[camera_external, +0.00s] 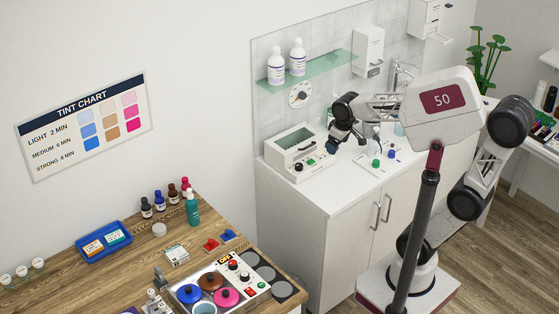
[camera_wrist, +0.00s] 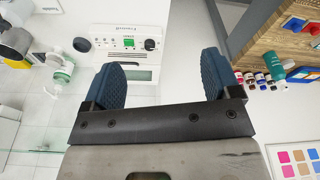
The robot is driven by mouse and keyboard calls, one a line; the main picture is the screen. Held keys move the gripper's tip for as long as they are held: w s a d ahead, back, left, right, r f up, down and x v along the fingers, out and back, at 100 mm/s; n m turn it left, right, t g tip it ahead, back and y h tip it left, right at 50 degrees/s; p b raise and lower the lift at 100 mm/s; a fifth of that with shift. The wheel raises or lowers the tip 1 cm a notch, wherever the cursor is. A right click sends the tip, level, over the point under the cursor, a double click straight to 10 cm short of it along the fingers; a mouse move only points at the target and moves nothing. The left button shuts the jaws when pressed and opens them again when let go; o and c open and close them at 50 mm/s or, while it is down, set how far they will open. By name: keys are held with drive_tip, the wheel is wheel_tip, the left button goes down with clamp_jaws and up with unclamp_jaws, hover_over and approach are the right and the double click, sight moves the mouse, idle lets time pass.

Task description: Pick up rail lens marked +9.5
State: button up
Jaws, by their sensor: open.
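I cannot make out a rail lens marked +9.5 in either view; no such marking is readable. My gripper (camera_external: 333,143) hangs over the white counter in the external view, close to the right side of a white box device (camera_external: 283,157). In the wrist view my gripper (camera_wrist: 160,60) shows two blue padded fingers spread wide apart, with nothing held between them. The white box device (camera_wrist: 132,38), with a green button and black knob, lies beyond and below the fingers. The fingertips are hard to make out in the external view.
A glass shelf (camera_external: 310,72) with white bottles is on the tiled wall. Small knobbed items (camera_external: 376,163) stand on the counter (camera_external: 345,190). The wooden table (camera_external: 130,265) holds a blue tray (camera_external: 82,252), a teal bottle (camera_external: 193,208) and a coloured-pot unit. A grey pole stands in front.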

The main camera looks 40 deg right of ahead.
drive_tip(key=w+a+r+n, duration=0.1)
drive_tip(key=w+a+n, duration=0.1)
drive_tip(key=w+a, duration=0.55)
drive_tip(key=w+a+r+n, duration=0.15)
drive_tip(key=w+a, duration=0.35)
drive_tip(key=a, duration=0.5)
drive_tip(key=w+a+f+n+g, duration=0.1)
drive_tip(key=w+a+f+n, duration=0.15)
drive_tip(key=a, duration=0.75)
drive_tip(key=w+a+f+n, duration=0.1)
drive_tip(key=w+a+n, duration=0.15)
drive_tip(key=a, duration=0.75)
drive_tip(key=n+g, duration=0.1)
drive_tip(key=n, duration=0.6)
approach(157, 268)
drive_tip(key=shift+m, duration=0.25)
drive_tip(key=f, duration=0.5)
drive_tip(key=shift+w+a, duration=0.1)
drive_tip(key=shift+w, duration=0.2)
drive_tip(key=shift+s+a+f, duration=0.1)
drive_tip(key=shift+s+a, duration=0.05)
drive_tip(key=shift+f, duration=1.3)
